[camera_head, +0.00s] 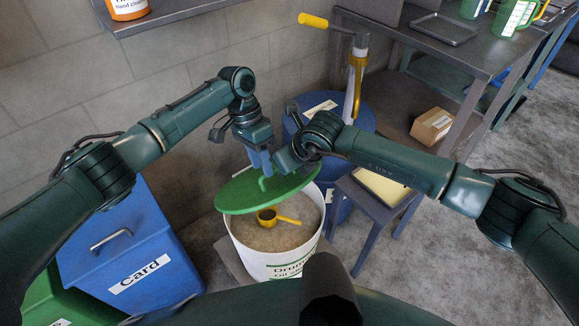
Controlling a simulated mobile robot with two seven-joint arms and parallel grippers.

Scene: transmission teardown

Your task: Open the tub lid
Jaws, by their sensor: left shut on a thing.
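The white tub (283,262) stands in the middle, with a "Drum Oil" label partly cut off by my own body. Its round green lid (240,200) is raised and tilted over the back of the rim, so the front of the tub is uncovered. Grainy tan material and a yellow scoop (268,217) show inside. My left gripper (262,172) points down and is shut on the lid's handle (262,183). My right gripper (284,163) is just right of it, close to the lid; its fingers are not clear.
A blue drum (367,118) with a hand pump stands behind. A small table (372,203) with a pale tray top is right of the tub. A blue "Card" bin (150,262) is at left. A workbench (459,56) and a cardboard box (432,125) are at the right.

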